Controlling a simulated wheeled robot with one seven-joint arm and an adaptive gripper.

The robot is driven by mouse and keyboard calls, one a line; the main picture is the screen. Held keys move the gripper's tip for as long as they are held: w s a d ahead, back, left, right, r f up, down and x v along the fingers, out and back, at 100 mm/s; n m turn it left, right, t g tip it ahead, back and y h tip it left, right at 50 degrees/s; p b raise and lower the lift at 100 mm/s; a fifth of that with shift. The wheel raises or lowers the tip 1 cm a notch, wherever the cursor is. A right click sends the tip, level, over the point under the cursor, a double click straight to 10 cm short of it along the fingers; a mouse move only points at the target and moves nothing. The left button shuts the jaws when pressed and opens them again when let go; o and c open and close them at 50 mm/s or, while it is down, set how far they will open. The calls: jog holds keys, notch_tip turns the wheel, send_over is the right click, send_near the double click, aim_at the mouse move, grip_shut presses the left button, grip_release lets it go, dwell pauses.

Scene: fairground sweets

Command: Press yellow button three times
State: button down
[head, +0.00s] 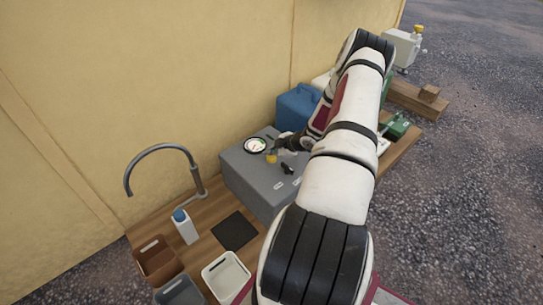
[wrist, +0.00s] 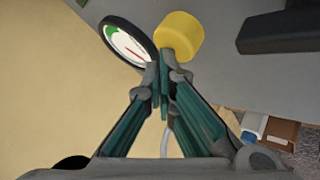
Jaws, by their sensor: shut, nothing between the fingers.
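The yellow button (head: 271,157) is a short round knob on the grey box (head: 245,178), which stands on the wooden counter by the wall. In the wrist view the yellow button (wrist: 181,36) is just beyond my fingertips. My gripper (head: 279,150) comes in from the right, close beside the button. In the wrist view my gripper (wrist: 165,62) is shut and empty, its tips overlapping the button's lower left edge. I cannot tell whether they touch it.
A round dial (head: 256,145) with a dark rim is next to the button. A black switch (head: 288,168) is on the same box. A tap (head: 165,160), a bottle (head: 186,227) and open bins (head: 225,275) are on the left.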

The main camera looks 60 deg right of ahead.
aim_at(271, 157)
jog(key=shift+f+b, duration=0.3)
jog(key=shift+f, duration=0.15)
dwell(0.3)
jog(key=shift+r, duration=0.1)
dwell(0.3)
jog(key=shift+r+p, duration=0.85)
jog(key=shift+r, duration=0.3)
jog(key=shift+r, duration=0.1)
jog(key=shift+r+p, duration=1.85)
jog(key=shift+r, duration=0.6)
